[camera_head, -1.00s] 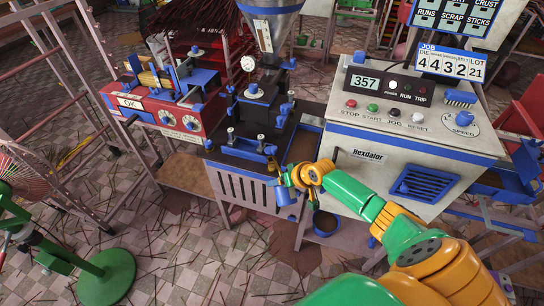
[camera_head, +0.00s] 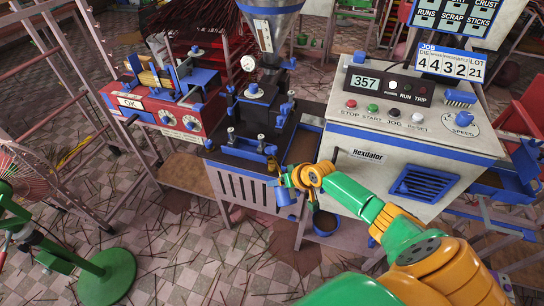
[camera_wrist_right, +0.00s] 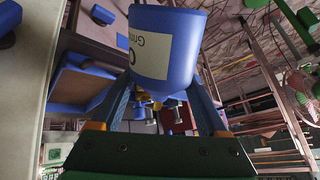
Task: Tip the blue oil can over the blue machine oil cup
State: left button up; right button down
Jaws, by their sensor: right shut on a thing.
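My right gripper (camera_head: 283,181) is shut on the blue oil can (camera_head: 288,197), in front of the blue machine (camera_head: 246,140). In the right wrist view the can (camera_wrist_right: 168,60) sits between the two fingers; its pale label has dark lettering, upside down in that picture. I cannot tell whether oil comes out; the spout is not clearly seen. A small yellow-brass part (camera_head: 271,164), perhaps the machine's oil cup, is at the machine's front right edge, just above and beside the gripper. The gap between can and cup is hard to judge. My left gripper is out of view.
The white control cabinet (camera_head: 390,165) stands close to the right of my gripper. A dark pot with a blue base (camera_head: 325,222) is below on a low shelf. A red machine (camera_head: 180,115) stands to the left. The tiled floor in front is littered with thin sticks.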

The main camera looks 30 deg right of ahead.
jog(key=shift+f+t, duration=0.2)
jog(key=shift+t, duration=0.2)
jog(key=shift+f+t+b, duration=0.4)
jog(key=shift+f+b, duration=0.3)
jog(key=shift+f, duration=0.1)
jog(key=shift+f+t+b, duration=0.25)
jog(key=shift+t+b, duration=0.1)
jog(key=shift+t, duration=0.05)
jog(key=shift+w+r, duration=0.1)
